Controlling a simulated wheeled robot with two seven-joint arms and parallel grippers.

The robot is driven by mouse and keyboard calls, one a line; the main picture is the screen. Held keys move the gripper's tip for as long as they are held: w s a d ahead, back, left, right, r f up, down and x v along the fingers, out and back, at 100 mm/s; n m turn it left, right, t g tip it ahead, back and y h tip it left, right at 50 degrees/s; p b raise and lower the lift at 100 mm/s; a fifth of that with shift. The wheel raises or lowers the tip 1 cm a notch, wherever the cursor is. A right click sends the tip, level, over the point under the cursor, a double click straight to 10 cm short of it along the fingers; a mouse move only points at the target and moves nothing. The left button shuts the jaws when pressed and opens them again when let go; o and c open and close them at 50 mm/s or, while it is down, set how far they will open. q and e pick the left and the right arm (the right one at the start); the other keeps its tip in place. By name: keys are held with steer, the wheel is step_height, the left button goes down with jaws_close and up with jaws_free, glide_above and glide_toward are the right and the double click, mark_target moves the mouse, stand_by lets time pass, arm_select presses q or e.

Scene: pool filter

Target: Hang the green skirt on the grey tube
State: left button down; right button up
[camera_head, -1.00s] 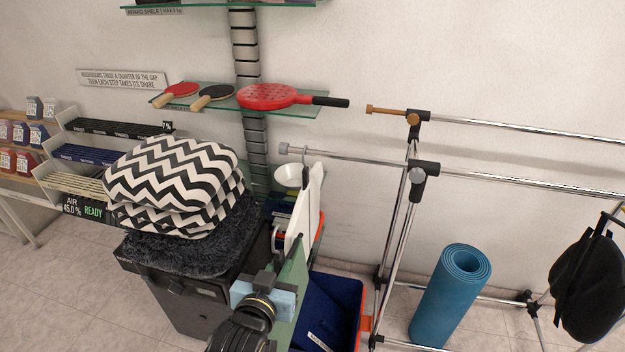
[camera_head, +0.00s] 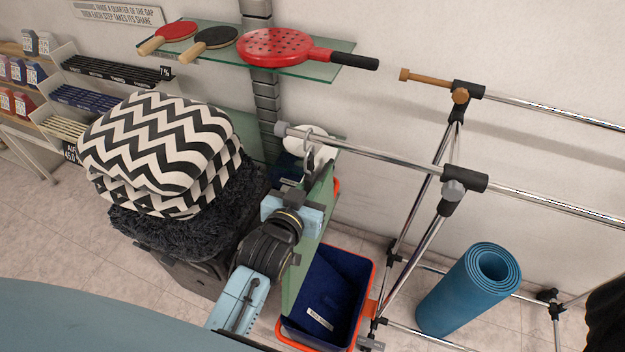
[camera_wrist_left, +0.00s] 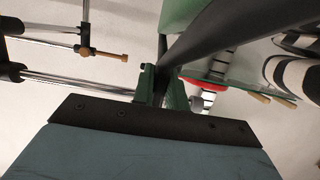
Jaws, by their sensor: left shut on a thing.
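The green skirt (camera_head: 309,245) hangs as a narrow, near edge-on panel above a dark blue bin. My left gripper (camera_head: 302,212) is shut on it near its upper part. The grey tube (camera_head: 375,160) is the lower rail of the rack, with a grey end cap (camera_head: 283,129). A hook shows at the tube just right of the cap, above the skirt; I cannot tell whether it rests on the tube. In the left wrist view, green material (camera_wrist_left: 185,14) and a dark bar are close to the camera, with the tube (camera_wrist_left: 75,86) behind. My right gripper is out of view.
A second rail with an orange end (camera_head: 425,78) runs higher. The dark blue bin with an orange rim (camera_head: 366,285) stands below. A blue rolled mat (camera_head: 470,290) is at right, patterned cushions (camera_head: 160,150) at left. Paddles (camera_head: 285,47) lie on the glass shelf.

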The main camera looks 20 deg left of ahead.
arm_select(q)
steer(key=shift+w+b, duration=0.4)
steer(key=shift+w, duration=0.1)
steer(key=w+b, duration=0.1)
steer(key=w, duration=0.2)
steer(key=shift+w+d, duration=0.1)
steer(key=shift+w, duration=0.2)
steer(key=shift+w+r, duration=0.1)
steer(key=shift+w, duration=0.8)
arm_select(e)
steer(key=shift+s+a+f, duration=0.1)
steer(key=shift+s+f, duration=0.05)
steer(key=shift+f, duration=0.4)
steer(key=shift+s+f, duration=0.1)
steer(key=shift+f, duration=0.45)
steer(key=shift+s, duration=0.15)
arm_select(q)
steer(key=shift+s, duration=0.15)
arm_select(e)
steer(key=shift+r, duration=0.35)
arm_select(q)
steer(key=shift+w+p, duration=0.35)
steer(key=shift+w, duration=0.15)
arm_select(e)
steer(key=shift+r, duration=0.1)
arm_select(q)
steer(key=shift+w+f, duration=0.15)
steer(key=shift+f, duration=0.1)
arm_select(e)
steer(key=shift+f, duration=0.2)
